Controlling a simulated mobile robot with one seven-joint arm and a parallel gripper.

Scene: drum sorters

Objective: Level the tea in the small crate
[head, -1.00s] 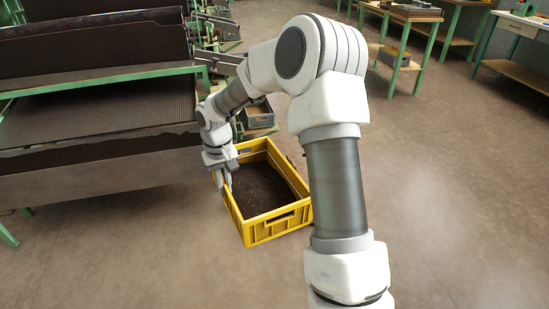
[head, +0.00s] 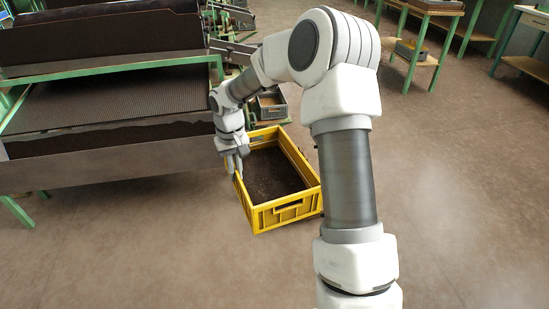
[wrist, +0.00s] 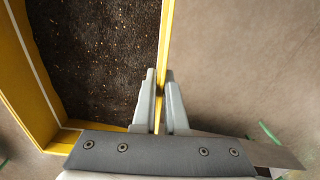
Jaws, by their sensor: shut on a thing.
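A yellow crate (head: 287,209) stands on the floor, with dark, loose tea (head: 270,175) spread over its inside. My gripper (head: 235,170) is at the crate's left wall in the head view. In the wrist view my gripper (wrist: 158,88) has one finger on each side of the crate's thin yellow wall (wrist: 165,45) and is shut on it. The tea (wrist: 100,50) lies to the left of that wall there, dark with small light flecks. My gripper's fingers hide part of the wall, and the far end of the crate is outside the wrist view.
A green-framed sorter (head: 110,100) with dark ribbed trays stands close on the left. A small grey crate (head: 272,105) sits behind the yellow crate. Benches (head: 425,50) stand at the far right. The floor (head: 460,190) on the right and in front is clear.

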